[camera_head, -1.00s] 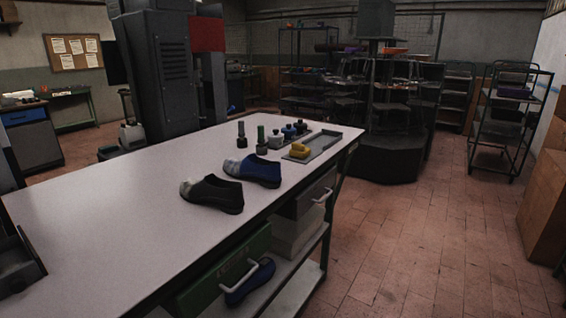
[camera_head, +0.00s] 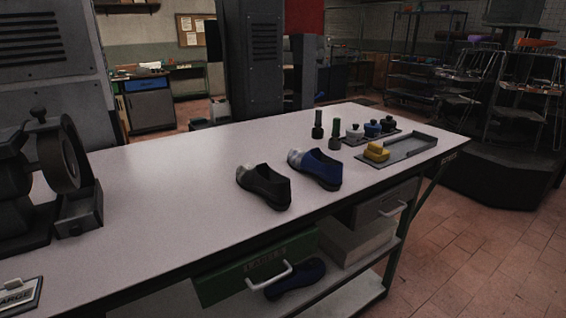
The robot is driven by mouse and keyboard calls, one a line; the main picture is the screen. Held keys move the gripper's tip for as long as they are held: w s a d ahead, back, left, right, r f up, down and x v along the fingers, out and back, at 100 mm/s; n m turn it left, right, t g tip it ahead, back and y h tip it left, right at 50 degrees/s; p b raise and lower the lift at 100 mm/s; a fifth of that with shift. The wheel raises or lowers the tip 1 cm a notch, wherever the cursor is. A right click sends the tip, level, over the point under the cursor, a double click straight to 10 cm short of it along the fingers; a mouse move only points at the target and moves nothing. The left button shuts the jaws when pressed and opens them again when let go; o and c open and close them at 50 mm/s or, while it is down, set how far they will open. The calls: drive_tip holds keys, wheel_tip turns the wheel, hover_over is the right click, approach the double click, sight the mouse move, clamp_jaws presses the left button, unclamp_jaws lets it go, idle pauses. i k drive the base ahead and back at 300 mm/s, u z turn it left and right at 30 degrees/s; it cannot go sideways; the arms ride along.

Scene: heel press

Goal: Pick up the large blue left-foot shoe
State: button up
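A blue shoe (camera_head: 318,169) with a pale grey toe stands upright on the white workbench (camera_head: 190,185), its toe toward the upper left. I cannot tell from here whether it is a left-foot shoe or how large it is. A black shoe (camera_head: 266,187) with a grey toe stands just left of it, apart from it. Another dark blue shoe (camera_head: 296,277) lies on the shelf under the bench, partly hidden by a drawer handle. My gripper is not in view.
A grinding wheel machine (camera_head: 62,165) stands at the left. The bench middle is clear. A green drawer (camera_head: 255,268) hangs below.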

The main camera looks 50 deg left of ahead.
sight(328, 171)
drive_tip(key=u, duration=0.75)
drive_tip(key=i, duration=0.65)
drive_tip(key=u, duration=0.85)
